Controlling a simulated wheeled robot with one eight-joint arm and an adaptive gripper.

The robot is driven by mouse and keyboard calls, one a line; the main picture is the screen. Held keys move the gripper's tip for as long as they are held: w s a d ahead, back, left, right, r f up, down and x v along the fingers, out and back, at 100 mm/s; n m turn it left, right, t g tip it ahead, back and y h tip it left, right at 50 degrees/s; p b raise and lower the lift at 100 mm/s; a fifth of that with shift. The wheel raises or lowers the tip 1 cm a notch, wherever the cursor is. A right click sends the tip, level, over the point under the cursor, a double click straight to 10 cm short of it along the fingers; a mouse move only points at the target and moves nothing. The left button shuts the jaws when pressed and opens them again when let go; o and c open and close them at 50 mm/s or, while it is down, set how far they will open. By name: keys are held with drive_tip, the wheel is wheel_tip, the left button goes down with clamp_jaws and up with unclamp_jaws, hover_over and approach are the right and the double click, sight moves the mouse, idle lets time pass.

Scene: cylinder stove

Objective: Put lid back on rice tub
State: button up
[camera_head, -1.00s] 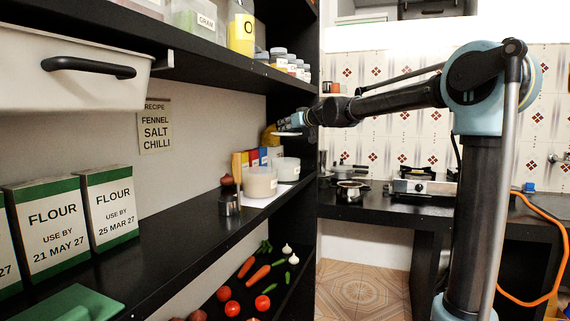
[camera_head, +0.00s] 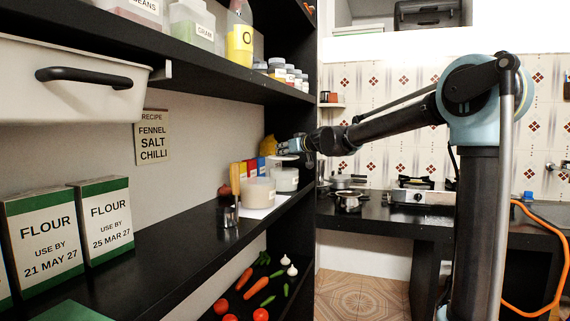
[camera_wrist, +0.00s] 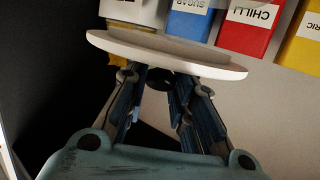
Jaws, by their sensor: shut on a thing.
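My gripper (camera_head: 286,147) is over the far end of the black shelf, shut on a round white lid (camera_head: 284,158). In the wrist view the lid (camera_wrist: 165,52) is seen edge-on beyond the fingers (camera_wrist: 160,85), slightly tilted in the picture. The grip point is partly hidden. Two pale round tubs stand below: a nearer tub (camera_head: 258,192) and a farther tub (camera_head: 285,181). The lid hangs just above the farther tub, with a small gap. Their labels are too small to read, so I cannot tell which is the rice tub.
Upright boxes stand close behind the tubs, including a blue sugar box (camera_wrist: 190,18) and a red chilli box (camera_wrist: 247,25). A white sheet (camera_head: 252,213) lies under the tubs. A metal cup (camera_head: 230,215) stands nearer. An upper shelf (camera_head: 215,62) hangs overhead.

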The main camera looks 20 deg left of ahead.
sight(284, 159)
drive_tip(key=shift+f, duration=2.05)
drive_tip(key=shift+f, duration=0.35)
drive_tip(key=o, duration=0.9)
drive_tip(key=shift+s+d+r, duration=0.1)
drive_tip(key=shift+d+r, duration=0.05)
drive_tip(key=shift+r, duration=0.25)
drive_tip(key=v, duration=1.1)
drive_tip(key=shift+s+d, duration=0.2)
drive_tip(key=shift+d, duration=0.05)
